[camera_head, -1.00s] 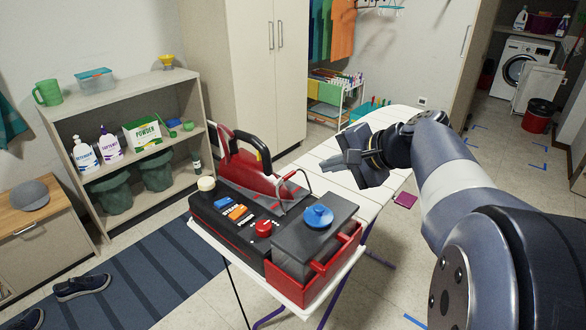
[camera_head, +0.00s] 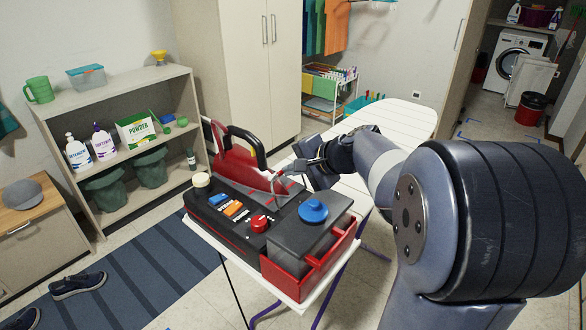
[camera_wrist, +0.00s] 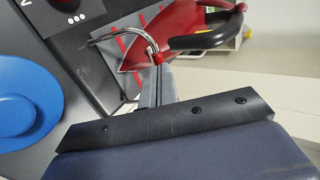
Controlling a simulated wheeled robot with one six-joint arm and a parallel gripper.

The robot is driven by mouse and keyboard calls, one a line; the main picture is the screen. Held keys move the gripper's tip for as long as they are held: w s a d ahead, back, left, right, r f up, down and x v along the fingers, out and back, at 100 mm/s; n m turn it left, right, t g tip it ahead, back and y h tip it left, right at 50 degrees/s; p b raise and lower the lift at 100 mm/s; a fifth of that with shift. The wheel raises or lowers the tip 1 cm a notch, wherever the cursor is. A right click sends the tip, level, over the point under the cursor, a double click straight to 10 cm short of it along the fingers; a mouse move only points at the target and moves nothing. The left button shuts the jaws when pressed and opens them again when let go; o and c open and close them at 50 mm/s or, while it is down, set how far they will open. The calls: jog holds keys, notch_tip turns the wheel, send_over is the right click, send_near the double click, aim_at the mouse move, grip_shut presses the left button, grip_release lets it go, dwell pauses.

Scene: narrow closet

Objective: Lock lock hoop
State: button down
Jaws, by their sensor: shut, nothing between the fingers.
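The lock hoop (camera_wrist: 128,36) is a thin curved silver bar on the steam station, beside the red iron (camera_wrist: 180,28). In the head view the hoop (camera_head: 279,178) stands raised at the iron's near right end, partly covered by my gripper (camera_head: 299,164). The iron (camera_head: 236,167) with its black handle rests tilted on the black and red station (camera_head: 225,222). My gripper is shut and empty, its tips close to the hoop. In the wrist view the grey fingers (camera_wrist: 158,88) reach up to the hoop's lower end; I cannot tell whether they touch.
A blue round cap (camera_head: 313,211) sits on the station's dark tank, and a red knob (camera_head: 259,223) is on its front. The white ironing board (camera_head: 395,122) extends behind. A shelf (camera_head: 120,89) with bottles and bins stands at left. A striped rug lies on the floor.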

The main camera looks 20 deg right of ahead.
aim_at(271, 174)
jog(key=shift+w+a+r+p, duration=0.1)
jog(key=shift+r+p, duration=0.05)
jog(key=shift+p, duration=0.45)
jog(key=g+p, duration=0.1)
jog(key=p, duration=0.2)
jog(key=shift+w+a+r+h+p, duration=0.25)
jog(key=shift+w+h+p, duration=0.1)
jog(key=shift+h, duration=0.05)
jog(key=w+g+p, duration=0.1)
jog(key=p, duration=0.3)
jog(key=shift+a+f+h, duration=0.1)
jog(key=shift+a+h, duration=0.3)
jog(key=shift+w+a+f+g+h+p, duration=0.25)
jog(key=shift+w+f+g+h+p, duration=0.25)
jog(key=shift+p, duration=0.75)
jog(key=shift+x, duration=0.85)
jog(key=shift+w+a+r, duration=0.1)
jog(key=shift+a, duration=0.1)
jog(key=shift+b, duration=0.35)
